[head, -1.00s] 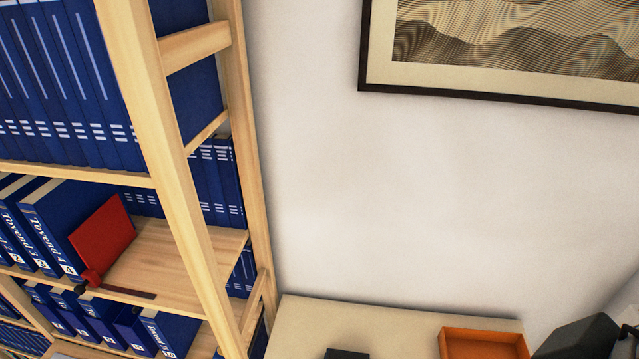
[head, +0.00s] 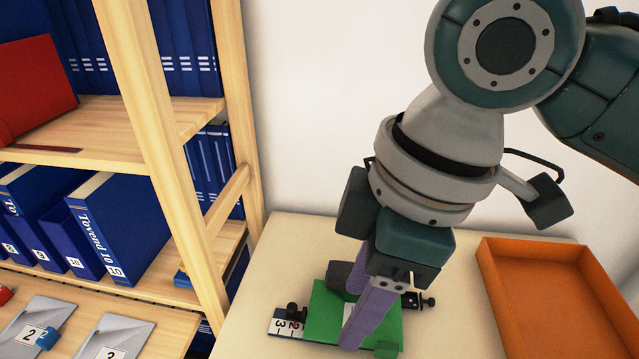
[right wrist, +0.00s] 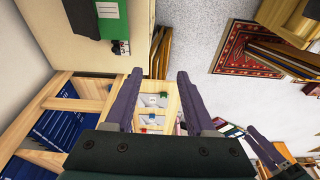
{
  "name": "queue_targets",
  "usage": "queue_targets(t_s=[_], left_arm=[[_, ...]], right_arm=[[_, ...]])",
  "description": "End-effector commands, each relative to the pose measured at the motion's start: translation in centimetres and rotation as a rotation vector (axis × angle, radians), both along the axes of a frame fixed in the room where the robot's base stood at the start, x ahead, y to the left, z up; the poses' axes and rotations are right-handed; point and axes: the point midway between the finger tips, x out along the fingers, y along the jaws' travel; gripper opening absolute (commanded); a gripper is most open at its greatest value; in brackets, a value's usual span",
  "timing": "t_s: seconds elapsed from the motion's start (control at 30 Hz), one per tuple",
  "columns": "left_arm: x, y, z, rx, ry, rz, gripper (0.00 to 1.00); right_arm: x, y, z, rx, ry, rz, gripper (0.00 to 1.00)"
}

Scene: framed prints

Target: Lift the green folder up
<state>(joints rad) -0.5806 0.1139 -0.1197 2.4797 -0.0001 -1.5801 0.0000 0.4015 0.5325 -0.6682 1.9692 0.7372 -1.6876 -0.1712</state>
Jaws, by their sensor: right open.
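The green folder (head: 325,312) lies on the pale desk in the head view, partly hidden behind my right gripper. My right gripper (head: 350,322) has its purple fingers pointing down in front of the folder; contact cannot be told here. In the right wrist view, the folder (right wrist: 110,18) is at the top left, beyond and left of the fingertips. There my right gripper (right wrist: 158,78) is open, with nothing between its fingers. Another purple finger at the lower right of that view looks like part of my left gripper (right wrist: 268,148); its opening cannot be made out.
An orange tray (head: 500,243) stands on the pale desk (head: 285,235), right of the folder. A small black-and-white numbered item (head: 287,323) lies at the folder's left edge. A wooden shelf (head: 150,130) with blue binders (head: 120,230) stands at the left.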

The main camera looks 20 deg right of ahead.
Motion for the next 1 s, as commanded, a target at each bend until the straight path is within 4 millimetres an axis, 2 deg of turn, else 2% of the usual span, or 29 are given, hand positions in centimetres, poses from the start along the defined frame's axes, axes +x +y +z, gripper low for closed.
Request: queue_targets(t_s=[0.03,0.1,0.2,0.3,0.4,0.57,1.0], left_arm=[[0.0,0.0,-5.3,-0.001,0.0,0.001,0.5],[0.0,0.0,-8.6,-0.001,0.0,0.001,0.5],[0.0,0.0,-13.0,-0.001,0.0,0.0,0.5],[0.0,0.0,-16.5,-0.001,0.001,0.0,0.5],[0.0,0.0,-18.8,0.0,0.001,-0.001,0.5],[0.0,0.1,-20.4,0.005,0.0,-0.004,0.5],[0.0,0.2,-20.3,0.01,-0.001,-0.007,0.5]], right_arm=[[1.0,-1.1,-4.7,-0.033,0.005,0.016,0.55],[1.8,-2.4,-7.3,-0.069,0.025,0.038,0.55],[3.0,-4.4,-10.5,-0.114,0.051,0.05,0.55],[3.9,-6.3,-12.7,-0.149,0.075,0.048,0.55],[4.5,-7.7,-13.9,-0.169,0.095,0.038,0.55],[4.9,-9.0,-14.5,-0.181,0.112,0.027,0.55],[4.9,-9.1,-14.4,-0.183,0.117,0.025,0.55]])
